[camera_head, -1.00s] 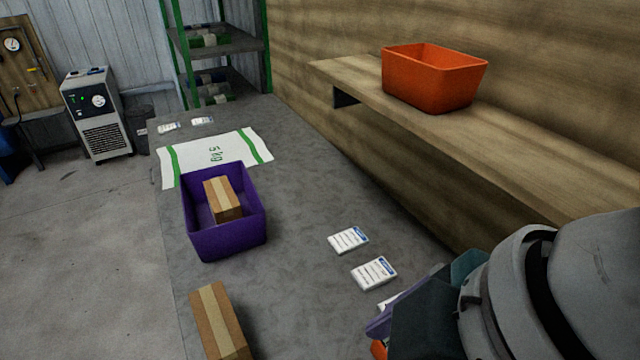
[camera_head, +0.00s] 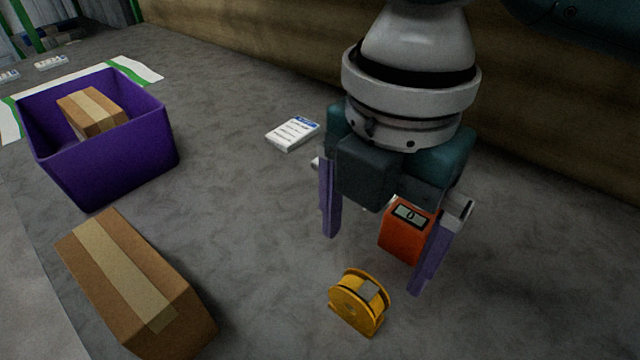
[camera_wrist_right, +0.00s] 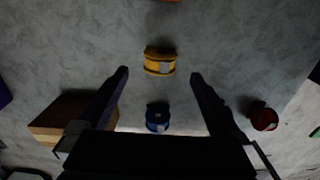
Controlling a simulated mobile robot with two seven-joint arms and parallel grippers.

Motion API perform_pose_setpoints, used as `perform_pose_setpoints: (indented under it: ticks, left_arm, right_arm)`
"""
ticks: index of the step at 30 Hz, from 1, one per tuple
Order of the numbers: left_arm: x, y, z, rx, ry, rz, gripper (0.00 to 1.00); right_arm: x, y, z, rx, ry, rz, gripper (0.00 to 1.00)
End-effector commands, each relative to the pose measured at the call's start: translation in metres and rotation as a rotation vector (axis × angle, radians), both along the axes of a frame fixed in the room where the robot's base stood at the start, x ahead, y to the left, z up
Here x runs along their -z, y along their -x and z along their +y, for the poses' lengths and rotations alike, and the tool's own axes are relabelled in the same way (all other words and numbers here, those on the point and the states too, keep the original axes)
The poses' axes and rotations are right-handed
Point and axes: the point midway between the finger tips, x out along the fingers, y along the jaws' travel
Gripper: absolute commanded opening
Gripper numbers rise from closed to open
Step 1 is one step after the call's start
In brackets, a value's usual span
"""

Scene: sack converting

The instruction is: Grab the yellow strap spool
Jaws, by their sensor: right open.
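The yellow strap spool (camera_head: 360,300) stands on the grey table in the head view, below my right gripper (camera_head: 375,263). The right gripper points down, its two purple fingers spread apart with nothing held. In the right wrist view the yellow spool (camera_wrist_right: 160,61) shows just past the open fingertips (camera_wrist_right: 160,73), roughly centred between them. I cannot tell the exact height of the fingertips above the table. My left gripper is in neither view.
An orange device with a display (camera_head: 405,235) is close by the right finger. A taped carton (camera_head: 135,285) and a purple bin (camera_head: 110,160) holding another carton are at left. The wrist view shows a blue spool (camera_wrist_right: 157,117) and a red spool (camera_wrist_right: 263,116). A label stack (camera_head: 292,133) lies behind.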

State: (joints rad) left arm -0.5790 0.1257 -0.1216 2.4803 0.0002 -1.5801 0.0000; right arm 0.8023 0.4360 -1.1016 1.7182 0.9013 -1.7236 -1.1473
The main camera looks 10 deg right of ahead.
Motion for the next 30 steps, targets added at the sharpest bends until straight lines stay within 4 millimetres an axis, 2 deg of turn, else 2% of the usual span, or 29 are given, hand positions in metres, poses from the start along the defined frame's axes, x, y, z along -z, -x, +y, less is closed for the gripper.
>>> perform_pose_setpoints:
  ticks: [6, 13, 21, 30]
  left_arm:
    - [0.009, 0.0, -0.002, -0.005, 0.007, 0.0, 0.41]
    - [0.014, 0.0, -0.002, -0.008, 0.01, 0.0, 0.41]
    - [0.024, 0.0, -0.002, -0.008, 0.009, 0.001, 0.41]
    - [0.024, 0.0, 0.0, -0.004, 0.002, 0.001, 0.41]
  right_arm:
    - [0.033, 0.0, -0.001, -0.004, 0.005, 0.005, 1.0]
    - [0.055, 0.0, -0.001, -0.004, 0.005, 0.004, 1.0]
    - [0.095, 0.001, 0.0, -0.003, 0.004, 0.002, 1.0]
    - [0.099, 0.0, -0.001, -0.003, 0.004, -0.001, 1.0]
